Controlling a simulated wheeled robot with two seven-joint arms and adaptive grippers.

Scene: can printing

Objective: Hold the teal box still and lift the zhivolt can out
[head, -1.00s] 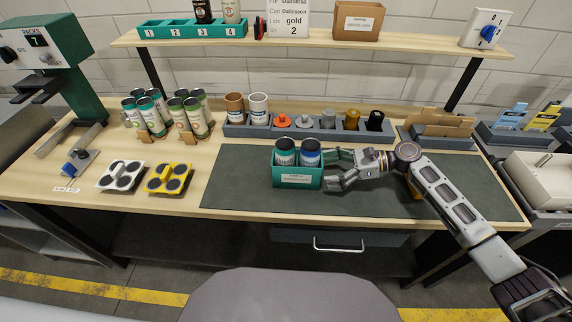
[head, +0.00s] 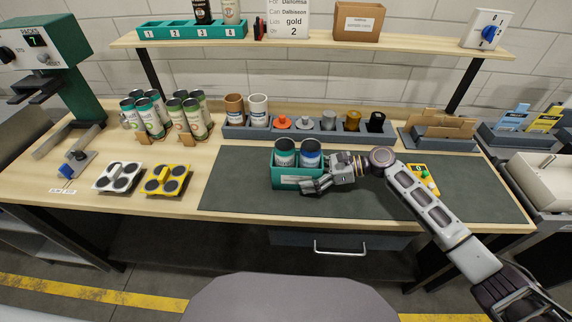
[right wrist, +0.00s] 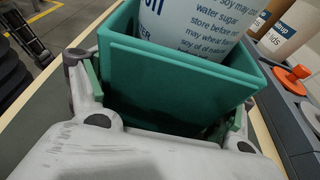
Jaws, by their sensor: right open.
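The teal box (head: 299,179) stands on the dark mat and holds two cans side by side, a left can (head: 285,158) and a right can (head: 310,160) with a blue and white side. I cannot read which one is the zhivolt can. My right gripper (head: 318,173) is at the box's right end, open, with its fingers on either side of the box. In the right wrist view the box wall (right wrist: 175,85) lies between the fingers, and a printed can (right wrist: 195,28) stands inside. I cannot tell whether the fingers touch it. My left gripper is not in view.
A grey-blue rack (head: 290,133) with cups and coloured parts stands behind the mat (head: 240,195). Several cans (head: 152,118) stand at the left, near a white holder (head: 119,177) and a yellow holder (head: 167,181).

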